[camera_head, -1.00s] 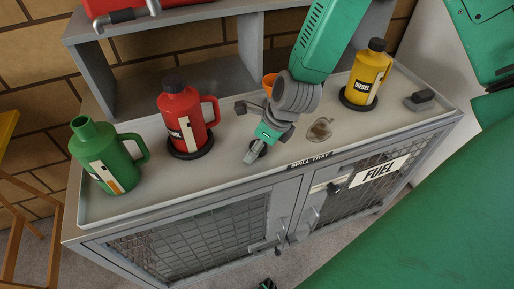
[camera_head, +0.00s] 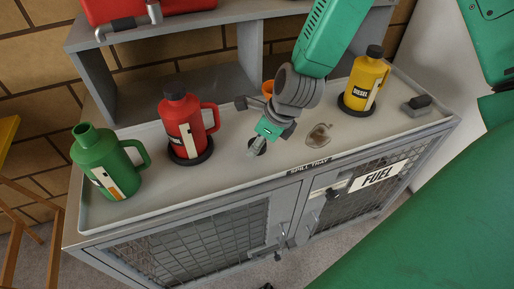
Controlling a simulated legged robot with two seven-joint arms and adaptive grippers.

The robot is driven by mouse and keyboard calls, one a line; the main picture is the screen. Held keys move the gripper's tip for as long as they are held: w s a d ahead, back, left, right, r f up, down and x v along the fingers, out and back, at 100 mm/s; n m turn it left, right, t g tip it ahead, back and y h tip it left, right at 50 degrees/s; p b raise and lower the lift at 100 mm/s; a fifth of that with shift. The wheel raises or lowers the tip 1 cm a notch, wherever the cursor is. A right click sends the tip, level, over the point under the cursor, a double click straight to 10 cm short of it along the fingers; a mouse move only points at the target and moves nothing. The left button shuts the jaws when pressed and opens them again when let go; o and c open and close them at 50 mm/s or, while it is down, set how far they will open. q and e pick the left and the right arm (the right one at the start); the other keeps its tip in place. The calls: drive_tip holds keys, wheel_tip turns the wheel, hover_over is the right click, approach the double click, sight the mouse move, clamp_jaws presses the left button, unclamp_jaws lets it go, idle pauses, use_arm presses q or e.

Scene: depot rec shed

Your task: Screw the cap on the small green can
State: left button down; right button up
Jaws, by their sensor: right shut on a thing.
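The small green can (camera_head: 107,167) stands at the left end of the spill tray (camera_head: 222,187). Its mouth is open and bare, with no cap on it. My right gripper (camera_head: 256,147) comes in from the top and points down over the middle of the tray. It is shut on a small dark cap (camera_head: 259,148), which the fingers partly hide. The gripper is right of the red can and well apart from the green can. I cannot tell whether the cap touches the tray. My left gripper is not in view.
A capped red can (camera_head: 185,127) stands on a black ring between the green can and my gripper. A capped yellow diesel can (camera_head: 364,82) is at the right. An orange item (camera_head: 268,87) sits behind my wrist. A brownish spill patch (camera_head: 318,135) and a dark block (camera_head: 417,105) lie on the tray.

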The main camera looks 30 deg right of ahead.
wheel_tip(320, 180, up, 7)
drive_tip(key=shift+d+f+p, duration=0.1)
drive_tip(key=shift+d+p, duration=0.05)
drive_tip(key=shift+p, duration=0.6)
